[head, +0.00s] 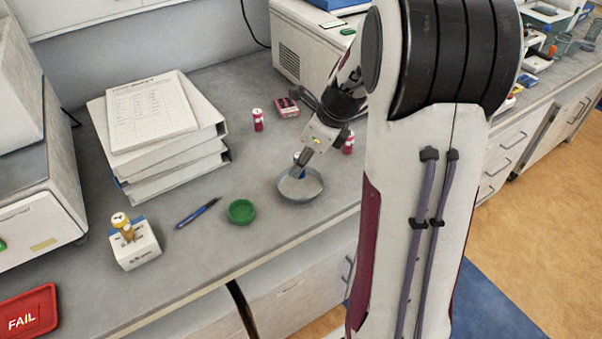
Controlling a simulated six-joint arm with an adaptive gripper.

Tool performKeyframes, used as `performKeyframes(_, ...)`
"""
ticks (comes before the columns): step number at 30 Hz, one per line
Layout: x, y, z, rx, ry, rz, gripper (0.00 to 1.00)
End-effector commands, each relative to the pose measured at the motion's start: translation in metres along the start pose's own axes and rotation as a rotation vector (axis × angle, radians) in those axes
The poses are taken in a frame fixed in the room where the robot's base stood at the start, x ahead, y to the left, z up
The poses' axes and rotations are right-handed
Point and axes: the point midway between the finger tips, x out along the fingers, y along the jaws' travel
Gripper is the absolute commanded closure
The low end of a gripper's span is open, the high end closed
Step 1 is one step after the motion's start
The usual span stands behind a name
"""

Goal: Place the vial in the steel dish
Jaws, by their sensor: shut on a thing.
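The steel dish (312,193) sits on the grey bench near its front edge. My gripper (301,170) points down at the dish, with its fingertips over or inside the bowl. It is shut on a small vial (297,156), of which only a bit of white and blue shows beside the fingers. The rest of the vial is hidden, and I cannot tell whether it touches the dish.
A green dish (241,211) and a blue pen (198,213) lie to the left. A red-and-white vial (258,120) stands behind; another (348,143) is right of my gripper. A white holder (135,250) bears an amber bottle. Binders (165,150) and a red FAIL tray (28,312) are further left.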

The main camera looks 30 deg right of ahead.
Motion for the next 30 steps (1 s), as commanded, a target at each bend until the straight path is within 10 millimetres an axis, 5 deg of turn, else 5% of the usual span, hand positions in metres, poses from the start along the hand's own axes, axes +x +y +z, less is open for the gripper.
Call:
performKeyframes(18,0.034,0.0,-0.014,0.0,0.0,0.0,0.99)
performKeyframes(30,0.036,0.0,-0.015,0.0,0.0,0.0,0.99)
